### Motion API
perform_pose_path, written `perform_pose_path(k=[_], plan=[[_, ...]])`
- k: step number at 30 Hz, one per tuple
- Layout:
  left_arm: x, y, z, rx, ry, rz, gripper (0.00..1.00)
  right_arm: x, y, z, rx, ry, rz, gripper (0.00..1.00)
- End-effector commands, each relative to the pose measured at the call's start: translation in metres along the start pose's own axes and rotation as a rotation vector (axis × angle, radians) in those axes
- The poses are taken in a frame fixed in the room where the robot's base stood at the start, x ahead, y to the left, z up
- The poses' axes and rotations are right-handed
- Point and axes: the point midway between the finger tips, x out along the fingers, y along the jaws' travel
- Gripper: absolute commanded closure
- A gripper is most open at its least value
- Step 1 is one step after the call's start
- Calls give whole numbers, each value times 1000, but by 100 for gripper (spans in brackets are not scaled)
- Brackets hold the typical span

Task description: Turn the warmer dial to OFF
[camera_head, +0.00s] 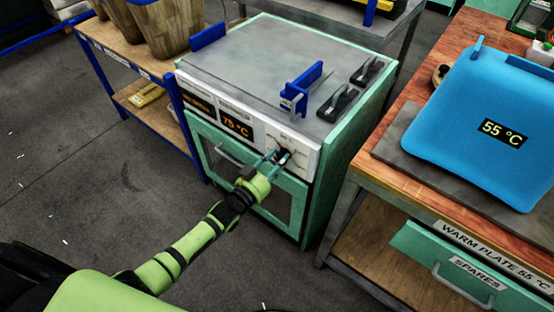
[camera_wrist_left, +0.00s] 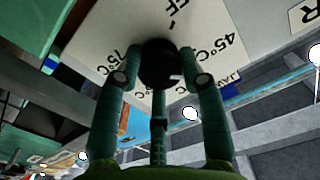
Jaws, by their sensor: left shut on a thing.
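The warmer (camera_head: 263,95) is a green and grey cabinet whose front panel has an orange display reading 75 °C. Its dial is a dark round knob (camera_wrist_left: 160,62) on a white plate (camera_wrist_left: 205,25) marked OFF, 45°C and 75°C; another mark is partly hidden. My left gripper (camera_head: 276,160) is at the right part of the front panel. In the left wrist view, the fingers of the left gripper (camera_wrist_left: 160,75) are shut on the knob, one on each side. The knob's pointer is hard to make out. My right gripper is not in view.
Black clamps (camera_head: 338,102) and a blue block (camera_head: 300,88) are on the warmer's top. A wooden bench to the right bears a blue case (camera_head: 485,125) reading 55 °C. Baskets (camera_head: 165,28) stand on a blue-framed table at the left. The floor before the warmer is open.

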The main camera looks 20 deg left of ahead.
Motion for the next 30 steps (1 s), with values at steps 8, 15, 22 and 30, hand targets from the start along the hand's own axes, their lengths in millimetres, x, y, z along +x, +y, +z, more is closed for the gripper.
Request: perform_pose_path(k=[8, 15, 22, 30], plan=[[1, 1, -2, -262, 5, 4, 93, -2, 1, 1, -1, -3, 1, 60], [1, 0, -2, -489, 7, 4, 93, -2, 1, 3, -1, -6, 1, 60], [2, -1, -3, -708, 10, 4, 93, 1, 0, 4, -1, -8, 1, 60], [2, -3, -3, -956, 12, 4, 93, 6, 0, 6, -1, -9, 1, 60]])
